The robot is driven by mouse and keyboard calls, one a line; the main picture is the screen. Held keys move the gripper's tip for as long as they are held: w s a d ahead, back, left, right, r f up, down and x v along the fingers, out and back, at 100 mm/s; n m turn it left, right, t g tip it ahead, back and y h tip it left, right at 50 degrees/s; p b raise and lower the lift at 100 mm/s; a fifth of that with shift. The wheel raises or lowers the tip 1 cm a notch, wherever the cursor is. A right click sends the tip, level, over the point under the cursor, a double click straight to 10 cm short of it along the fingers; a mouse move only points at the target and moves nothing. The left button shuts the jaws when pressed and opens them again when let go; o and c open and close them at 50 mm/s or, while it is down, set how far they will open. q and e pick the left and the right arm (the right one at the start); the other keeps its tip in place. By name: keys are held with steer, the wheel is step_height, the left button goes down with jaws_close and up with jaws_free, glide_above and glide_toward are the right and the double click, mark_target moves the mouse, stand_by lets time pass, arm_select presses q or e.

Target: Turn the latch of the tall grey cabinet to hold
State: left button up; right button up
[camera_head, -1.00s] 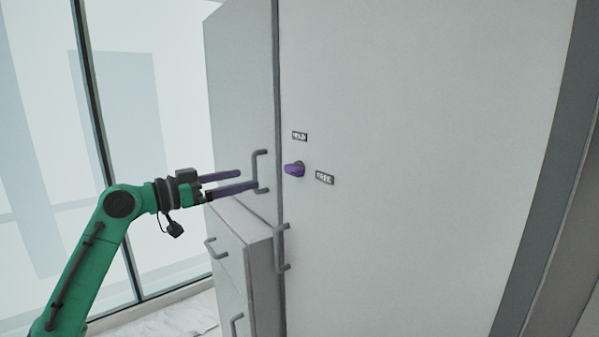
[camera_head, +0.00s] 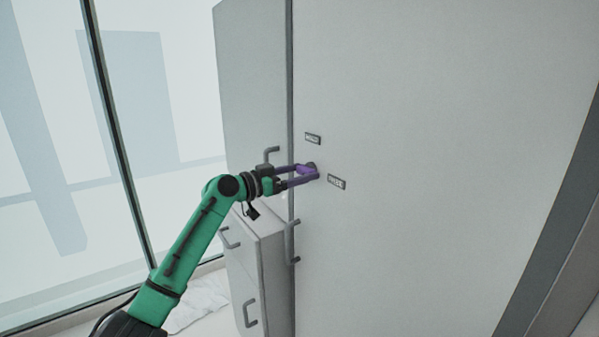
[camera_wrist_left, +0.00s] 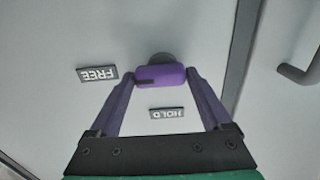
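The latch is a purple knob (camera_wrist_left: 162,76) on a grey round base on the tall grey cabinet door (camera_head: 430,120). In the wrist view a dark mark sits on its left end, on the side of the FREE label (camera_wrist_left: 98,74). The HOLD label (camera_wrist_left: 167,113) lies below the knob there; in the head view it is the upper label (camera_head: 313,138), with FREE (camera_head: 336,182) at lower right. My left gripper (camera_wrist_left: 162,78) is open, its purple fingertips at either end of the knob. Whether they touch it I cannot tell. My right gripper is out of view.
A low grey cabinet (camera_head: 272,285) with bar handles stands left of the tall one. A bar handle (camera_wrist_left: 298,74) shows at the right of the wrist view. Window panes (camera_head: 150,100) are at the left. The door around the latch is otherwise flat and clear.

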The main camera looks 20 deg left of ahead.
arm_select(q)
steer(key=c, duration=0.7)
steer(key=shift+c, duration=0.2)
steer(key=shift+n, duration=0.3)
steer(key=n, duration=0.3)
steer(key=shift+r+p, duration=0.1)
steer(key=shift+p, duration=0.25)
steer(key=n+p, duration=0.1)
steer(key=n, duration=0.4)
steer(key=shift+w+a+r, duration=0.1)
steer(key=n+p, duration=0.3)
steer(key=n, duration=0.2)
steer(key=shift+w+a+n+p, duration=0.15)
steer(key=shift+n+p, duration=1.15)
steer(key=shift+n, duration=0.9)
